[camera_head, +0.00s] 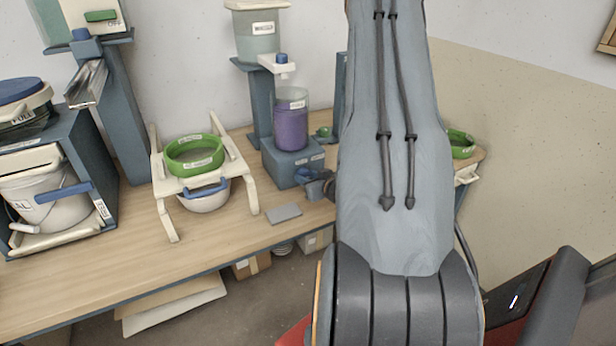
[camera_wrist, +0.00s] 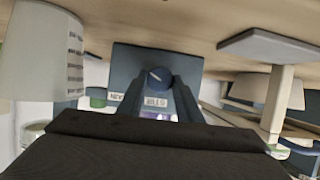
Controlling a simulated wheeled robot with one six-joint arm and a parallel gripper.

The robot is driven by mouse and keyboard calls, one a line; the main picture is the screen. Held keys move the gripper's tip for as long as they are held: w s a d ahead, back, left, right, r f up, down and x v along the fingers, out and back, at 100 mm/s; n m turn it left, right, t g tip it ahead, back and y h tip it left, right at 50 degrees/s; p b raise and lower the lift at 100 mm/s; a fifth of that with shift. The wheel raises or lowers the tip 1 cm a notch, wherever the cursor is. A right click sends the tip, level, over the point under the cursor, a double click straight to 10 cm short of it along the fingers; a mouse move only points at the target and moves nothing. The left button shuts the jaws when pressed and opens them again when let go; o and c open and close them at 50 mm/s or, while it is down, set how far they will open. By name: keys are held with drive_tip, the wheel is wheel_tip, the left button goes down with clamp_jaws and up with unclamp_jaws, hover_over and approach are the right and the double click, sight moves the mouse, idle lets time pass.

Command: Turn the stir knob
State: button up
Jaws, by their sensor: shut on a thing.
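The blue stir knob (camera_wrist: 158,76) is on the front of the blue-grey mixer base (camera_wrist: 125,65), above a label reading STIR upside down in the wrist view. My gripper (camera_wrist: 161,82) has its two dark fingers on either side of the knob, shut on it. In the head view, my gripper (camera_head: 320,187) is at the front of the mixer base (camera_head: 291,160), largely hidden by my arm. A clear vessel of purple glaze (camera_head: 291,122) stands on the base.
A cream stand (camera_head: 168,222) with a green ring (camera_head: 194,155) is left of the mixer. A grey plate (camera_head: 284,213) lies in front. A white bucket (camera_head: 45,200) sits in a blue-grey frame at far left. Another green ring (camera_head: 461,143) is behind my arm.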

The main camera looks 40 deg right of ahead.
drive_tip(key=m+y+p, duration=0.1)
drive_tip(key=m, duration=0.1)
drive_tip(key=m+t+y+p, duration=0.1)
drive_tip(key=m, duration=0.1)
drive_tip(key=shift+s+d+y, duration=0.1)
drive_tip(key=shift+d+y, duration=0.25)
drive_tip(key=shift+y, duration=0.05)
drive_tip(key=m, duration=0.2)
drive_tip(key=m+t+y, duration=0.1)
drive_tip(key=m, duration=0.1)
drive_tip(key=shift+d+f+t+y, duration=0.1)
drive_tip(key=shift+f+t+y, duration=0.1)
drive_tip(key=shift+t+y, duration=0.1)
drive_tip(key=shift+m, duration=0.4)
drive_tip(key=o, duration=1)
drive_tip(key=shift+o, duration=0.2)
drive_tip(key=shift+s+d+r+b, duration=0.15)
drive_tip(key=shift+s+r+b, duration=0.1)
drive_tip(key=shift+s, duration=1)
drive_tip(key=shift+s+d+r+b, duration=0.15)
drive_tip(key=shift+s+r+b, duration=0.1)
drive_tip(key=shift+s, duration=1.05)
drive_tip(key=shift+s+d+r+b, duration=0.15)
drive_tip(key=shift+s+b, duration=0.1)
drive_tip(key=shift+s, duration=1)
